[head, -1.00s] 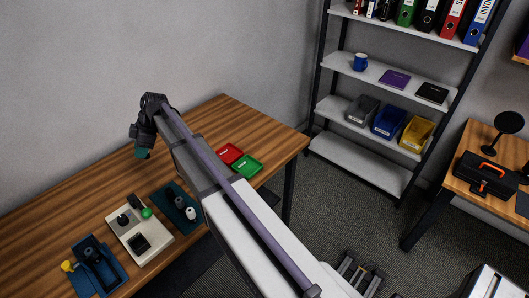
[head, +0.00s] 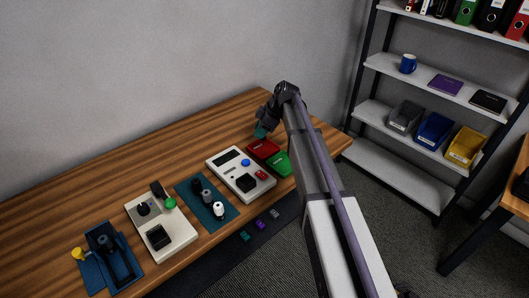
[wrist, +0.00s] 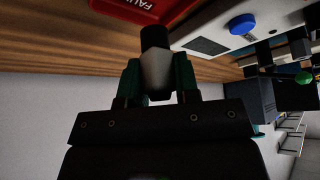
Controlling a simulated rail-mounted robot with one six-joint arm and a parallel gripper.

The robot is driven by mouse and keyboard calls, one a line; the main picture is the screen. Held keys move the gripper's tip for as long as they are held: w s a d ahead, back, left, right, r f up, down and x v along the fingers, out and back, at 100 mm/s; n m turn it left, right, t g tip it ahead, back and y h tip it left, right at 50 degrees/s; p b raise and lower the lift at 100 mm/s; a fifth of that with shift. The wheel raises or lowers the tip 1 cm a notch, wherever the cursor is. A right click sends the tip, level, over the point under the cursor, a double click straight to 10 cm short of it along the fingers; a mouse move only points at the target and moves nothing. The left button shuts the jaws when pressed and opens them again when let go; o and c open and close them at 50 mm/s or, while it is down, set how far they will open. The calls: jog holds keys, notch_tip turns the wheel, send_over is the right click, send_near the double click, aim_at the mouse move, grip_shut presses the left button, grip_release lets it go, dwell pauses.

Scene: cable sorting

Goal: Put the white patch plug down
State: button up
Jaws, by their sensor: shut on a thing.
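My gripper (head: 261,131) is over the far right part of the table, just behind the red tray (head: 260,147). In the wrist view its two green fingers (wrist: 157,88) are shut on the white patch plug (wrist: 157,70). The plug has a pale body and a black end that points away from the gripper. The red tray also shows at the top of the wrist view (wrist: 135,8), with part of a label, apart from the plug. In the head view the held plug is too small or hidden to make out.
A green tray (head: 284,168) adjoins the red one. A white panel with a blue button (head: 245,163) lies left of them. Further left are a teal mat (head: 224,220) with several plugs, another white device (head: 180,236) and a blue holder (head: 126,270). Bare wood lies behind.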

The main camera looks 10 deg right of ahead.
aim_at(261, 150)
notch_tip(261, 150, down, 6)
jog(key=b, duration=0.4)
jog(key=shift+r, duration=0.3)
jog(key=shift+f, duration=0.25)
jog(key=o, duration=1)
jog(key=shift+r, duration=0.1)
